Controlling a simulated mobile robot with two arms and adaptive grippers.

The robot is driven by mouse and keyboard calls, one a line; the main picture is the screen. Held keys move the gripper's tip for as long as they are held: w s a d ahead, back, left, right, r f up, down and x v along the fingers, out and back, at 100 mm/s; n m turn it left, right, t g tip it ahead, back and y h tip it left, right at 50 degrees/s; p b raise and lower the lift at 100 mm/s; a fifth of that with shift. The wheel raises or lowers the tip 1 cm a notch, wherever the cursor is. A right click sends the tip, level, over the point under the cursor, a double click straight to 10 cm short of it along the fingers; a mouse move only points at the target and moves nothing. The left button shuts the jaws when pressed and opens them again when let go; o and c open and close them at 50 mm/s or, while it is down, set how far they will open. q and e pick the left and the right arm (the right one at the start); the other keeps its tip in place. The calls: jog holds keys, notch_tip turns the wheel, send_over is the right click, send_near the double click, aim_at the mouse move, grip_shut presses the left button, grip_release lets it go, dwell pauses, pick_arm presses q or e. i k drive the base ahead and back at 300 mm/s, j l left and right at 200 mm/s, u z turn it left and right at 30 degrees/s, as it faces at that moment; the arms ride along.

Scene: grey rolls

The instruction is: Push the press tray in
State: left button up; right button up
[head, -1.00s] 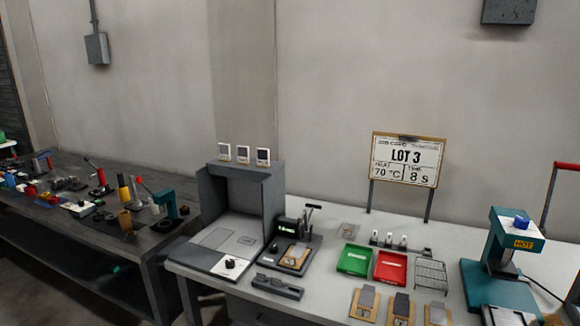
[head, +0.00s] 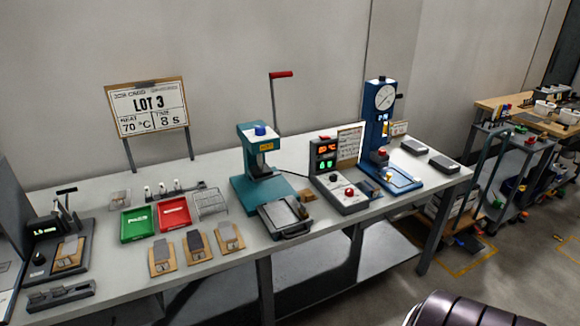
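The teal press (head: 262,178) stands mid-table with a blue knob on top and a tall lever with a red handle (head: 281,74) raised behind it. The press tray (head: 285,216) is a dark, flat tray with a front handle. It sticks out in front of the press base toward the table's front edge, with a grey plate on it. No gripper is visible in the head view. A dark, ribbed rounded part at the bottom right seems to be mine.
A control box (head: 340,185) with lit displays and a blue gauge stand (head: 378,135) are right of the press. Green (head: 138,224) and red (head: 174,215) trays, a wire rack (head: 211,204) and several wooden-backed samples (head: 195,247) lie left. A cart stands at right.

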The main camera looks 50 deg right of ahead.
aim_at(283, 216)
jog(key=z, duration=1.45)
